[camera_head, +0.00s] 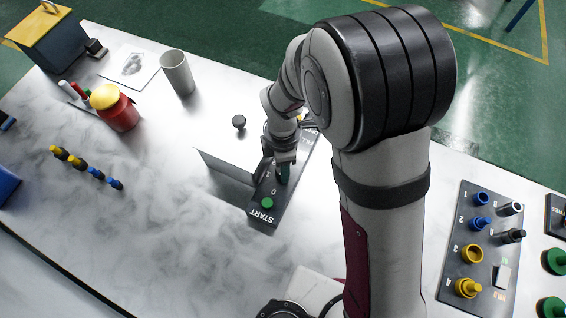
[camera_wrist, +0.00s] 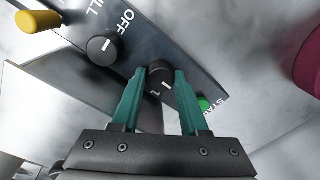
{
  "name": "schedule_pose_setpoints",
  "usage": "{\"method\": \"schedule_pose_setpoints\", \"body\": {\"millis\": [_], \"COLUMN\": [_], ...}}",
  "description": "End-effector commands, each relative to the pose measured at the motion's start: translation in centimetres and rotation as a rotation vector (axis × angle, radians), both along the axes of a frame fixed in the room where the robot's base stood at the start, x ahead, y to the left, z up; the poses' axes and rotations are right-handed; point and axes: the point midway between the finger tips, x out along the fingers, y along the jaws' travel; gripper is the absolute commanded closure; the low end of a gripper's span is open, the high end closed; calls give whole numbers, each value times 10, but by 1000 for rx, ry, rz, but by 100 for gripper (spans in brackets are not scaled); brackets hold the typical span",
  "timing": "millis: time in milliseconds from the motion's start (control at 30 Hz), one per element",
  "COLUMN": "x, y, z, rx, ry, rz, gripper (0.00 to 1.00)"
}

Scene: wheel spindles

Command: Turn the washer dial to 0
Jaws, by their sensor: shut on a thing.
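A black round dial (camera_wrist: 156,75) with a white mark sits on the dark control panel (camera_wrist: 205,72) in the wrist view. My gripper (camera_wrist: 160,80) has its two green fingers around this dial, one on each side, and is shut on it. The white mark shows on the dial's near side, and a numeral shows beside it. In the head view my gripper (camera_head: 282,174) reaches down onto the panel (camera_head: 254,210), where "0" and "1" labels show. The dial itself is largely hidden there by the gripper.
A green START button (camera_head: 267,202) sits on the panel's near end. A second black knob (camera_wrist: 103,48) by "OFF" and a yellow knob (camera_wrist: 40,20) are farther along. A pale box (camera_head: 230,155) stands left of the panel. A board of pegs (camera_head: 448,288) lies at right.

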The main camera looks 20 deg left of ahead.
Motion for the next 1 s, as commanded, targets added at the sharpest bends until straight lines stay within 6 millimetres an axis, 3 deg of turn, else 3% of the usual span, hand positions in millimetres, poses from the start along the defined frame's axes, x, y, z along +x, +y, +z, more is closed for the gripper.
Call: {"method": "schedule_pose_setpoints", "body": {"millis": [267,300,333,733,867,1000], "x": [0,0,0,1,2,4], "y": [0,0,0,1,2,3], "z": [0,0,0,9,37,81], "rx": [1,1,1,1,4,6], "ry": [-1,-1,-1,-2,-4,-5], "rz": [1,1,1,0,-1,-1], "gripper": [100,51,46,44,44,44]}}
